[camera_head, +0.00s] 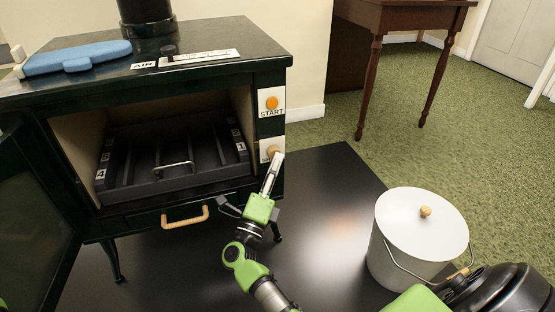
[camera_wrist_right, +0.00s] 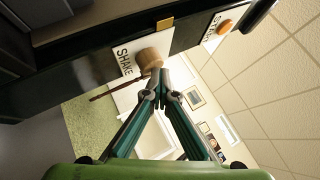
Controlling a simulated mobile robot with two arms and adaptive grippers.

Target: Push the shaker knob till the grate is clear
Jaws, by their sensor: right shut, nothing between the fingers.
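The wooden shaker knob (camera_head: 273,152) sits on the front right of the dark stove, on a plate partly hidden in the head view. In the right wrist view the knob (camera_wrist_right: 149,60) is beside a "SHAKE" label (camera_wrist_right: 123,58). My right gripper (camera_head: 271,166) is shut and empty, its fingertips at the knob; the wrist view shows its tips (camera_wrist_right: 162,80) just beside or touching it. The grate (camera_head: 160,160) is in the open firebox, dark and slatted, with a metal handle across it. My left gripper is not in view.
An orange START button (camera_head: 271,102) is above the knob. The stove door (camera_head: 35,225) stands open at left. A white lidded bucket (camera_head: 421,225) stands on the black floor plate at right. A blue object (camera_head: 76,58) and an AIR slider (camera_head: 198,57) are on top.

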